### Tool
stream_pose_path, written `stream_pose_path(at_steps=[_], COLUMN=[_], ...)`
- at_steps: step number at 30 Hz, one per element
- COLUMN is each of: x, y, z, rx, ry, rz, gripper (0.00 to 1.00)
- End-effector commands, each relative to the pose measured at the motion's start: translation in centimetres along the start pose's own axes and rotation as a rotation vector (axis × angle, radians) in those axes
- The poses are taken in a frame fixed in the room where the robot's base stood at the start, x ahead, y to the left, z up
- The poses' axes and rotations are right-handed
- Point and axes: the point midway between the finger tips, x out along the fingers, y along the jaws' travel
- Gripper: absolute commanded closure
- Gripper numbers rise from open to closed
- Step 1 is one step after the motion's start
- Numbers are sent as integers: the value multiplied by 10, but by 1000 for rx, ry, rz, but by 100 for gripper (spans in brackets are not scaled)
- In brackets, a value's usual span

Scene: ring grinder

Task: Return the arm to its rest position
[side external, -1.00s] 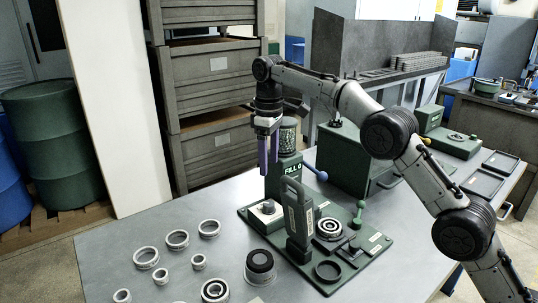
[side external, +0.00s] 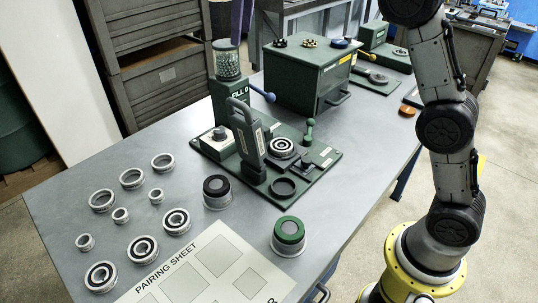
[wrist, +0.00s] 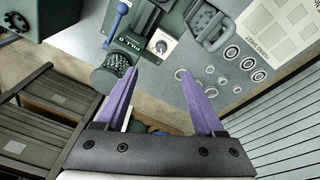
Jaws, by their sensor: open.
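My gripper (side external: 237,18) is at the top edge of the side external view, partly cut off, high above the rear of the grey table. Its purple fingers stand apart with nothing between them, as the wrist view also shows (wrist: 158,76). My arm rises at the right from a yellow base ring. The green grinder fixture (side external: 328,160), with its ball-filled jar (side external: 228,62) and upright handle, stands on the table below, apart from my gripper. The jar also shows in the wrist view (wrist: 110,74).
Several metal rings and bearings (side external: 132,178) lie at the table's left beside a pairing sheet (side external: 190,268). Black-topped (side external: 217,188) and green-topped (side external: 289,231) cups stand near the fixture. A green box (side external: 308,72) sits behind it. Grey crates (side external: 160,90) stand beyond the table.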

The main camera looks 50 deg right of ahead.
Motion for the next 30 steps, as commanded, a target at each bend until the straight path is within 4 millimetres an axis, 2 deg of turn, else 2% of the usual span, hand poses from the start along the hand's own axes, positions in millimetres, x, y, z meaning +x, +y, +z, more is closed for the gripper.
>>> stream_pose_path(at_steps=[1,6,10,14,20,24,30], x=[-18,-52,-65,-65,-42,-9,51], y=[-4,-20,-35,-51,-80,-98,-120], z=[17,69,112,157,226,269,316], rx=[11,56,96,142,221,281,367], ry=[20,74,114,155,214,248,273], rz=[9,35,52,69,89,97,96], gripper=[30,30,30,30,30,30,30])
